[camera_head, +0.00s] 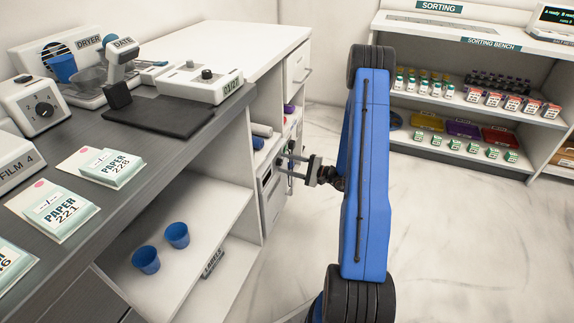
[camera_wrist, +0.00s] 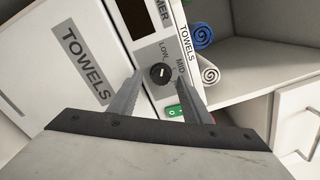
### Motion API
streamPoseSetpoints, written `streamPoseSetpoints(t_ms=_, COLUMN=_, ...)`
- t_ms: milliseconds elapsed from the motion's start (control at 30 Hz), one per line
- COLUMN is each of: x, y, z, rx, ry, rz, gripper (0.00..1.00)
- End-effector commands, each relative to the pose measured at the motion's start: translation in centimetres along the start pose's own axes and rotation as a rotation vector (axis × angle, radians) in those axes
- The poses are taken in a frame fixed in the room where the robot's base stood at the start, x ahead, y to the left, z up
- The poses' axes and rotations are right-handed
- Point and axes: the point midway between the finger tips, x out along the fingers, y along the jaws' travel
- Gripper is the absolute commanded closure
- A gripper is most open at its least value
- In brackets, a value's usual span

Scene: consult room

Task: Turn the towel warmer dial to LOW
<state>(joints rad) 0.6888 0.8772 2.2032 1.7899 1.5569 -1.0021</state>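The towel warmer (camera_wrist: 112,65) is a white unit lettered TOWELS, tilted in the wrist view. Its round black dial (camera_wrist: 160,73) has a small pale mark and sits on a grey panel with LOW and MID labels. I cannot tell for sure which label the mark points to. A green switch (camera_wrist: 174,111) is below the dial. My gripper (camera_wrist: 160,77) is open, with one finger on each side of the dial; contact is not clear. In the head view my gripper (camera_head: 286,168) reaches left to the warmer (camera_head: 268,194), which is partly hidden; the dial cannot be made out there.
A drawer front (camera_wrist: 298,122) is at right in the wrist view. The counter (camera_head: 140,130) with devices is at left. The sorting bench (camera_head: 480,45) is at back right, with open floor before it.

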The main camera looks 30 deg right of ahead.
Motion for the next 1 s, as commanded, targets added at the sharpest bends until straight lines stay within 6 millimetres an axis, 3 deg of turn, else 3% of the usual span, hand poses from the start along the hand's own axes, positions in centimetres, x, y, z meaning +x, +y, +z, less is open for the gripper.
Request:
streamPoseSetpoints(t_ms=367, x=-1.1, y=-0.1, z=-0.1, rx=0.0, ry=0.002, rz=-0.002, gripper=0.56)
streamPoseSetpoints(t_ms=1000, x=-11.7, y=-0.1, z=-0.1, rx=0.0, ry=0.003, rz=-0.002, gripper=0.56)
